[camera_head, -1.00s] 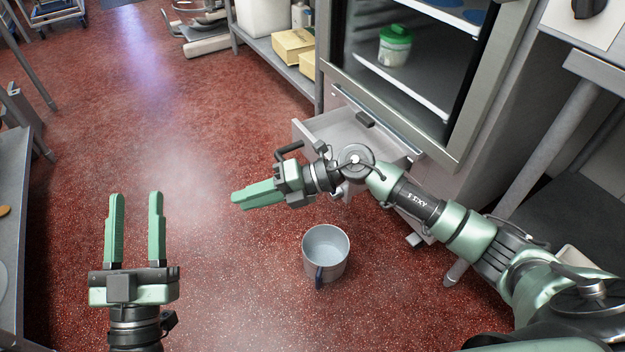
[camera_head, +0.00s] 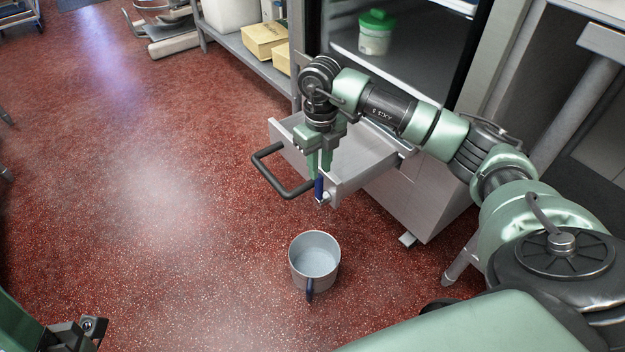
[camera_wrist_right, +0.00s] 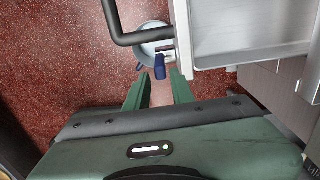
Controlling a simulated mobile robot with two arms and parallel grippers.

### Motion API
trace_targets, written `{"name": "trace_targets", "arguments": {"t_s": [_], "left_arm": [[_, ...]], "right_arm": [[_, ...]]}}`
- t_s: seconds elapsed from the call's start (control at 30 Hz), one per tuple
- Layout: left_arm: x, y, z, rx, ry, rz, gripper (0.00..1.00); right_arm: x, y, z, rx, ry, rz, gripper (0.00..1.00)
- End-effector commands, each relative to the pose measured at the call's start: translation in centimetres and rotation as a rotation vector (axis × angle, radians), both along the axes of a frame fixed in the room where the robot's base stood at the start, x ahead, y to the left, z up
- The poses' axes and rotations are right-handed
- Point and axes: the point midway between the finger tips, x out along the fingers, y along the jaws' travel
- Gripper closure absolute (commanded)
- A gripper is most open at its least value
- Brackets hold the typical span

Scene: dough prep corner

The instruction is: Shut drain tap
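The drain tap, with a blue lever (camera_head: 319,188), sits at the front of the pulled-out drawer (camera_head: 374,169). The blue lever also shows in the right wrist view (camera_wrist_right: 160,73), just beyond and between my fingertips. My right gripper (camera_head: 319,172) points down at the tap. In the right wrist view its fingers (camera_wrist_right: 161,80) are apart, with no visible grip on the lever. A grey pot (camera_head: 315,258) with a blue handle stands on the floor below the tap. Only part of my left arm (camera_head: 62,336) shows at the bottom left corner; its fingertips are hidden.
A dark bar handle (camera_head: 283,172) sticks out from the drawer front beside my right gripper. The glass-fronted cabinet above holds a green-lidded tub (camera_head: 375,34). A low shelf (camera_head: 246,50) with yellow boxes stands behind.

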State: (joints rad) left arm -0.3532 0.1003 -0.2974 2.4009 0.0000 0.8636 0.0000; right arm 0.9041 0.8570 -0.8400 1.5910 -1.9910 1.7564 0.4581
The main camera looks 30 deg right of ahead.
Motion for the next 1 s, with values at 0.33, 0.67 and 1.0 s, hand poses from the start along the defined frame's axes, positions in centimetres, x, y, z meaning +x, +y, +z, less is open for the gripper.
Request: {"name": "trace_targets", "arguments": {"t_s": [0.33, 0.67, 1.0], "left_arm": [[-0.7, 0.2, -0.9, -0.011, -0.031, -0.002, 0.57], [-0.8, 0.2, -2.8, -0.012, -0.037, -0.003, 0.57], [-0.8, 0.2, -2.8, -0.011, -0.036, -0.003, 0.57]], "right_arm": [[-0.1, -0.1, -2.5, -0.002, 0.003, -0.002, 0.76], [-0.1, 0.0, -7.5, 0.0, 0.002, 0.0, 0.76], [0.0, 0.0, -7.8, 0.0, 0.0, 0.0, 0.85]]}}
